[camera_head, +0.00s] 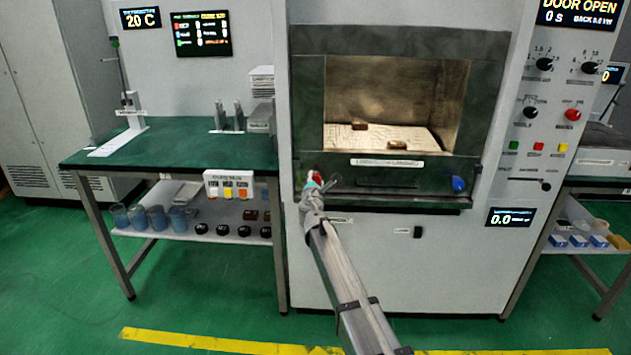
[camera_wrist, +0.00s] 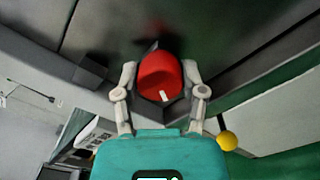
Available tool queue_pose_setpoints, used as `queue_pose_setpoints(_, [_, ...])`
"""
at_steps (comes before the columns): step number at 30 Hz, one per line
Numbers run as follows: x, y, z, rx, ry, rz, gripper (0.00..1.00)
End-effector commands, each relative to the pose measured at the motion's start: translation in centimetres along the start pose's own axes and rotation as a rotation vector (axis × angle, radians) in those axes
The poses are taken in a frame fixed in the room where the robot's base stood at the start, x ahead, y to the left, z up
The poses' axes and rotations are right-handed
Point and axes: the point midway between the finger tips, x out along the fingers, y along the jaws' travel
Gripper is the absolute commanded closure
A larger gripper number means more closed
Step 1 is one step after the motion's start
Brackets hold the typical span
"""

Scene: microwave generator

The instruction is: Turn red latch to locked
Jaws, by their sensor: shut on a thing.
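The red latch (camera_wrist: 160,77) is a rounded red knob with a small white mark near its lower edge. It sits on the dark lower front of the microwave generator. My gripper (camera_wrist: 160,88) has one finger on each side of the latch and is shut on it. In the head view the latch (camera_head: 315,178) is a small red patch at the lower left of the chamber opening, partly hidden by my gripper (camera_head: 313,188). The blue latch (camera_head: 458,184) is at the lower right of the same front. The lock position of the red latch cannot be read.
The chamber (camera_head: 395,95) is open and holds brown blocks on a light plate. A display (camera_head: 577,12) reads DOOR OPEN. A green-topped bench (camera_head: 190,140) stands to the left. A yellow ball (camera_wrist: 228,140) shows in the wrist view.

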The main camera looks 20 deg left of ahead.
Motion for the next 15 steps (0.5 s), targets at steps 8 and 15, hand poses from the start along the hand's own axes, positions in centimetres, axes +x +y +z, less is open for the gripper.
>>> queue_pose_setpoints(8, [0.04, -0.01, 0.0, 0.051, 0.0, 0.0, 0.94])
queue_pose_setpoints(15, [0.05, -0.02, 0.0, 0.181, 0.0, 0.0, 0.94])
